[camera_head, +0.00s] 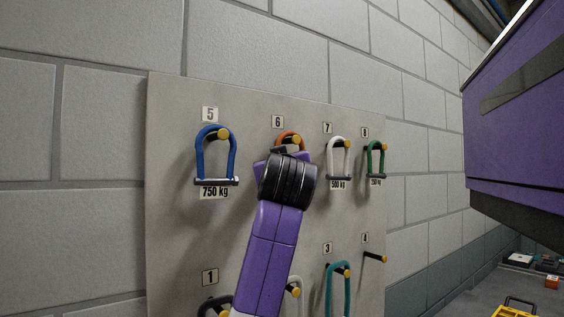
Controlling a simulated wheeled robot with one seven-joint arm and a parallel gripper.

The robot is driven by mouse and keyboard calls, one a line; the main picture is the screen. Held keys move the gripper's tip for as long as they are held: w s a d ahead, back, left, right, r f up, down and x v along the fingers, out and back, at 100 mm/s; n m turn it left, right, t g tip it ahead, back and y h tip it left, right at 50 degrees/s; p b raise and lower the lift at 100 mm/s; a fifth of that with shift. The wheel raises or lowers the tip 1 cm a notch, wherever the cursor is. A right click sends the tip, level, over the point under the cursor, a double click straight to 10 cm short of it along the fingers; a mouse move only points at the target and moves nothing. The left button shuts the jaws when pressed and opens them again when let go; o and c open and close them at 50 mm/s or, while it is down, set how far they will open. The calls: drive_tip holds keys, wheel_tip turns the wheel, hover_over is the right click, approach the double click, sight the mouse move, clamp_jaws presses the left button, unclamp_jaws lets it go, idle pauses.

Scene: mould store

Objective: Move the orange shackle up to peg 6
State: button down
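The orange shackle (286,135) is at peg 6 (297,139) in the head view. Its curved top shows around the yellow-tipped peg, under the number 6 label (278,122). The lower part of the shackle is hidden behind my wrist. My gripper (277,152) is right at the shackle, just below peg 6, mostly covered by my black-ringed wrist. Its fingertips are not clearly visible, so I cannot tell whether it is open or still holds the shackle. I cannot tell whether the shackle rests its weight on the peg.
The grey board (170,250) stands against a block wall. A blue shackle (201,155) hangs at peg 5, a white one (330,158) at 7, a green one (370,160) at 8. A teal one (329,292) hangs at 3. Peg 4 (374,258) is bare.

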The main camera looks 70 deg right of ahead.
idle(0.4)
drive_tip(key=c, duration=1.3)
unclamp_jaws()
drive_tip(key=shift+c, duration=0.2)
drive_tip(key=b+v, duration=0.2)
drive_tip(key=v, duration=0.5)
drive_tip(key=shift+s+a+b, duration=0.25)
drive_tip(key=shift+a+b, duration=0.05)
drive_tip(key=shift+a, duration=0.05)
